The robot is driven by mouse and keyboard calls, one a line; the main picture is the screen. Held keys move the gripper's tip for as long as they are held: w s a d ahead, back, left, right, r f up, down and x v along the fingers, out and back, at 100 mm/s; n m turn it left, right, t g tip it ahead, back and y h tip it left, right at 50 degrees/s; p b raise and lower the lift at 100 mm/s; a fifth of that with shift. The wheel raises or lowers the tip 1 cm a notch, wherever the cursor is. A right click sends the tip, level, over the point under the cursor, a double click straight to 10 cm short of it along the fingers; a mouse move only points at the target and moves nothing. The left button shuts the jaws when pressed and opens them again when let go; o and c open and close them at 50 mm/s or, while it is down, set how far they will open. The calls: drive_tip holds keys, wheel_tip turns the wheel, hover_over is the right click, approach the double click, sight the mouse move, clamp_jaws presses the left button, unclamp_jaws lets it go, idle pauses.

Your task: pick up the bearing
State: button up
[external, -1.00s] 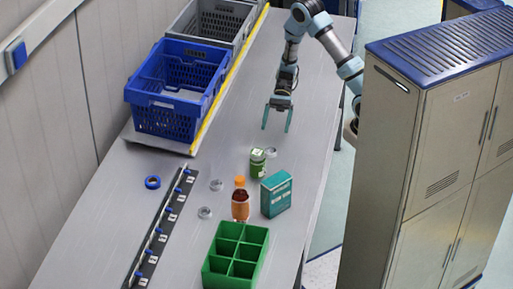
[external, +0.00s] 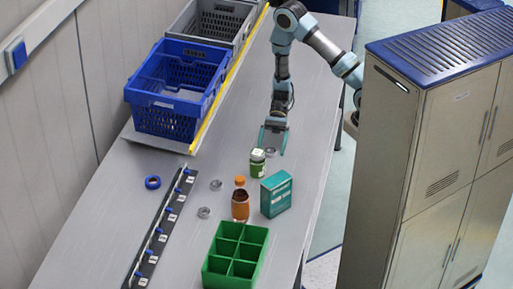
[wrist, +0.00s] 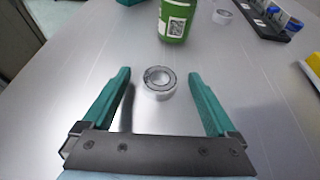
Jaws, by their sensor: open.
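A silver ring-shaped bearing (wrist: 159,82) lies flat on the grey table, between and just beyond my open fingertips in the wrist view. In the external view this bearing (external: 270,152) is beside the green jar, close to my fingertips. My gripper (external: 273,148) points down with its two teal fingers spread; it also shows in the wrist view (wrist: 159,75), empty. Two more silver rings, one upper (external: 216,185) and one lower (external: 204,212), lie farther left on the table. One ring (wrist: 222,17) also shows at the top of the wrist view.
A green jar (external: 257,163) stands right by the bearing. An orange-capped bottle (external: 240,206), a teal box (external: 276,194) and a green divided tray (external: 213,264) stand nearer the front.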

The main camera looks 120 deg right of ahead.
clamp_jaws()
idle(0.7)
